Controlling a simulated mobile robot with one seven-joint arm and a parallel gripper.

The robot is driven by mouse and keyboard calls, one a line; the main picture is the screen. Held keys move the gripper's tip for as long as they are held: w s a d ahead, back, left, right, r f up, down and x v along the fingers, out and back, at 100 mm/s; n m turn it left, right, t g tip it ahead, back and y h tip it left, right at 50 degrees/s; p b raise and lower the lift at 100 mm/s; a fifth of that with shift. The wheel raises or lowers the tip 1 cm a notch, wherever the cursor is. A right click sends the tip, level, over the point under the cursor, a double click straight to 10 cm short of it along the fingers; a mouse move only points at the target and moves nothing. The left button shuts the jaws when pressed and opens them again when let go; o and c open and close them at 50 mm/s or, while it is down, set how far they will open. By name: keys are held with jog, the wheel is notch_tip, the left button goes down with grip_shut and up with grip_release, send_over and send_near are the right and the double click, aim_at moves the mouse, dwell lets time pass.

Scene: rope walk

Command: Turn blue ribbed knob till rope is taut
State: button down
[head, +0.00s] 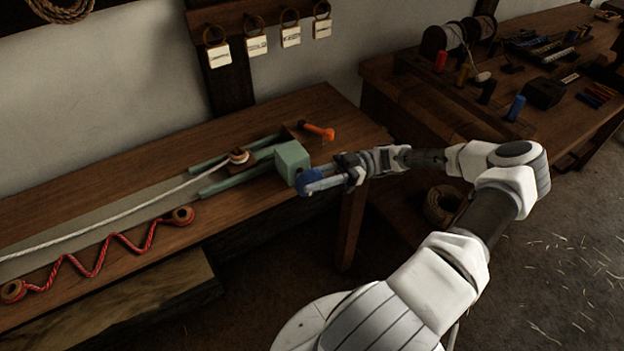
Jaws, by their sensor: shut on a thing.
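The blue ribbed knob (307,181) is on the front right side of a pale green block (291,161) at the bench's right end. My gripper (320,182) reaches in from the right and is shut on the knob; its fingers partly hide the knob. The pale rope (120,213) runs from the left edge of the picture to a small wooden post (238,156) between two green rails. The rope bows slightly along its length toward the left.
A red cord (100,255) zigzags between two wooden spools along the bench (90,205). An orange-handled tool (318,131) lies behind the block. A second table (400,75) at the right holds spools and small tools. Tags hang on the wall.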

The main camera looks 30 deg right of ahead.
jog(key=c, duration=0.6)
grip_release()
jog(key=shift+c, duration=0.2)
jog(key=b+v, duration=0.1)
jog(key=v, duration=1.1)
